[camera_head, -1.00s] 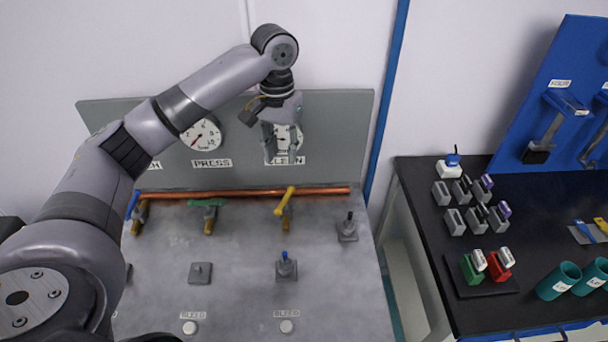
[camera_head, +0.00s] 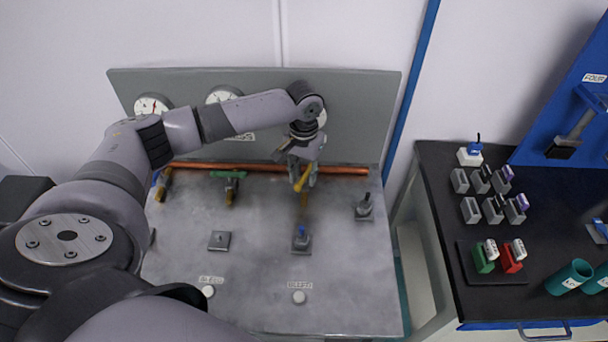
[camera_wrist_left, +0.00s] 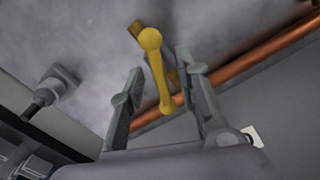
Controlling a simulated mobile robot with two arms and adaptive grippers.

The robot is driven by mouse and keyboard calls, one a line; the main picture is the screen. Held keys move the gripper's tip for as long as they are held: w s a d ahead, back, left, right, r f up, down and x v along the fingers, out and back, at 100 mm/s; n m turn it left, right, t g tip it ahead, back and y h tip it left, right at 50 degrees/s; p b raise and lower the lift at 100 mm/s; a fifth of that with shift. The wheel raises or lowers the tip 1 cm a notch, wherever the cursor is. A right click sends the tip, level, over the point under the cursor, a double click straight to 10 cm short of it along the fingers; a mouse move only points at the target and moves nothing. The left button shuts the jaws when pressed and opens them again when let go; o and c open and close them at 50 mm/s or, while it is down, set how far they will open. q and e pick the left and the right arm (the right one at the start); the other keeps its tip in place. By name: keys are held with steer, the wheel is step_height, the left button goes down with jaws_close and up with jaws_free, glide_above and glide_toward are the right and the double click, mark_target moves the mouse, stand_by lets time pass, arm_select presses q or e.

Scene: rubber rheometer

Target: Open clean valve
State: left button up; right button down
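The yellow valve handle (camera_head: 303,179) sits on the copper pipe below the gauge whose label read CLEAN a second ago. It is the clean valve's lever. My left gripper (camera_head: 302,178) has come down over it from above. In the left wrist view the yellow handle (camera_wrist_left: 157,70) lies between the two open fingers (camera_wrist_left: 160,95), with gaps on both sides. The clean gauge is mostly hidden behind my arm. My right gripper is not in view.
A green-handled valve (camera_head: 230,180) and a blue-handled valve (camera_head: 161,185) sit further left on the copper pipe (camera_head: 345,170). A black-knobbed fitting (camera_head: 364,207) stands to the right, a blue-tipped one (camera_head: 301,238) in front. A dark bench (camera_head: 450,190) with small blocks is at right.

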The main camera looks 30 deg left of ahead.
arm_select(q)
steer(key=shift+f, duration=0.8)
steer(key=shift+c, duration=0.4)
jaws_close()
